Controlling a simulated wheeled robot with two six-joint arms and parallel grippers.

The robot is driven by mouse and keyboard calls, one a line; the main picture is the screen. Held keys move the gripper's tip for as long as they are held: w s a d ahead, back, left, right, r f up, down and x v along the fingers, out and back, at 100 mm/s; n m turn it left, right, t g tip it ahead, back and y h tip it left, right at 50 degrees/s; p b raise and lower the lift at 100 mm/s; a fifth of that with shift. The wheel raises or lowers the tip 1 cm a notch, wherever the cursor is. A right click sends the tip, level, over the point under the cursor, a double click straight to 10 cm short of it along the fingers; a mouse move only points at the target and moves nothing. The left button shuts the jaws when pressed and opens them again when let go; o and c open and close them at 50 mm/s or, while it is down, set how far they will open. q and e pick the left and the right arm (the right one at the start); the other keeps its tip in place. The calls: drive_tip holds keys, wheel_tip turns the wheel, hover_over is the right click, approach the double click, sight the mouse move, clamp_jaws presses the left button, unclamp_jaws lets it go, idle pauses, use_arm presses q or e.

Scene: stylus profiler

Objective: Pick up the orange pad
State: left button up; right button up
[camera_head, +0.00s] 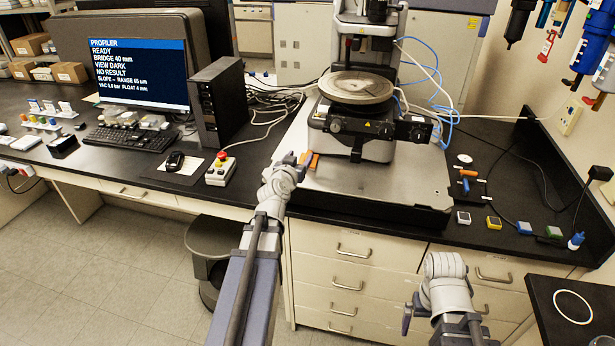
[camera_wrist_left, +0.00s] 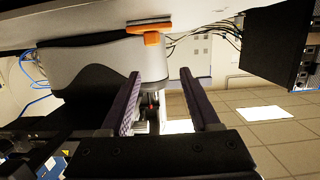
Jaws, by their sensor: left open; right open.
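The orange pad (camera_head: 313,161) is at the left front of the profiler's grey base, just right of my left gripper (camera_head: 291,160). In the left wrist view the orange pad (camera_wrist_left: 150,27) shows as a T-shaped piece at the top, beyond the fingertips. My left gripper (camera_wrist_left: 160,75) is open there, with a clear gap between its fingers and nothing in it. My right gripper (camera_head: 440,308) is low at the right, in front of the drawers and away from the pad; its fingers are mostly hidden.
The profiler's round stage (camera_head: 356,87) stands above the base plate (camera_head: 405,185). A black computer tower (camera_head: 219,103) and a control box with a red button (camera_head: 220,169) are to the left. Several small coloured blocks and an orange-handled tool (camera_head: 468,173) lie at the right.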

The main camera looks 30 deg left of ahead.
use_arm(q)
drive_tip(key=f, duration=0.1)
drive_tip(key=f+b, duration=0.1)
drive_tip(key=f, duration=0.1)
drive_tip(key=shift+w+d+f+b, duration=0.1)
drive_tip(key=shift+d+f+b, duration=0.05)
drive_tip(key=shift+d+b, duration=0.15)
use_arm(e)
wheel_tip(320, 180, down, 3)
use_arm(q)
drive_tip(key=shift+w, duration=0.1)
drive_tip(key=shift+b+x, duration=0.65)
drive_tip(key=shift+x, duration=3.25)
use_arm(e)
drive_tip(key=shift+f, duration=0.6)
use_arm(q)
clamp_jaws()
